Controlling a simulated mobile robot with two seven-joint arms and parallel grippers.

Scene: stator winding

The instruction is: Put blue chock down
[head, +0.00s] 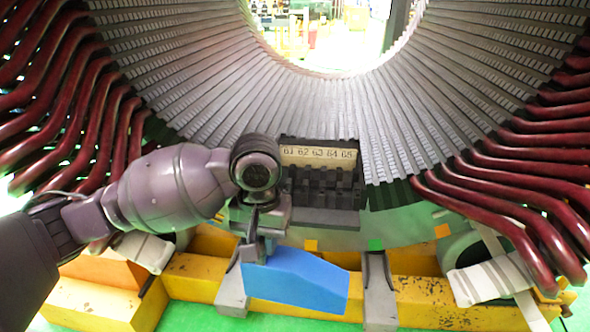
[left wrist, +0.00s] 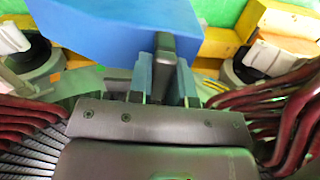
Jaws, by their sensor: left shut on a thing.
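The blue chock (head: 298,281) is a wedge-like block at the lower middle of the head view, in front of the yellow beam (head: 410,291). My left gripper (head: 254,247) comes down from above at the chock's left end and is shut on it. In the left wrist view the chock (left wrist: 95,32) fills the upper left, and the gripper's fingers (left wrist: 165,85) meet its grey handle-like part. Whether the chock's underside touches anything is hidden. My right gripper is not in view.
The large grey stator (head: 330,110) rises behind, with dark red coil ends (head: 540,215) on both sides. A black slotted rack with a numbered label (head: 318,155) stands above the chock. Grey brackets (head: 379,290) flank the chock. Green floor (head: 215,322) shows at the bottom.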

